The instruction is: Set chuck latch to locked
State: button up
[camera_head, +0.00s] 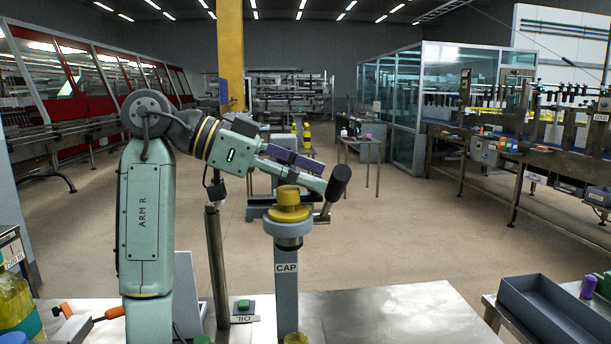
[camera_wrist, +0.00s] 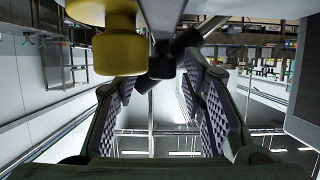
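A grey column labelled CAP (camera_head: 287,268) carries a yellow chuck (camera_head: 287,205) on a grey head. A lever with a black cylindrical grip (camera_head: 338,183), which looks like the chuck latch, sticks up and tilts right beside it. My gripper (camera_head: 318,172) reaches over the chuck from the left, its fingertips close to the grip. In the wrist view, the yellow chuck (camera_wrist: 120,52) is at the upper left. The black grip (camera_wrist: 162,62) shows between the tips of my two spread, purple-padded fingers. Contact is not visible. The latch's mount is largely hidden.
A metal worktop (camera_head: 400,312) lies below. A thin dark post (camera_head: 216,260) stands left of the column, near a green button (camera_head: 243,305) on a box labelled OIL. A dark empty bin (camera_head: 550,310) is at the lower right.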

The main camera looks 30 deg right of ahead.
jog(key=shift+w, duration=0.1)
jog(key=v, duration=1.2)
jog(key=shift+f, duration=0.1)
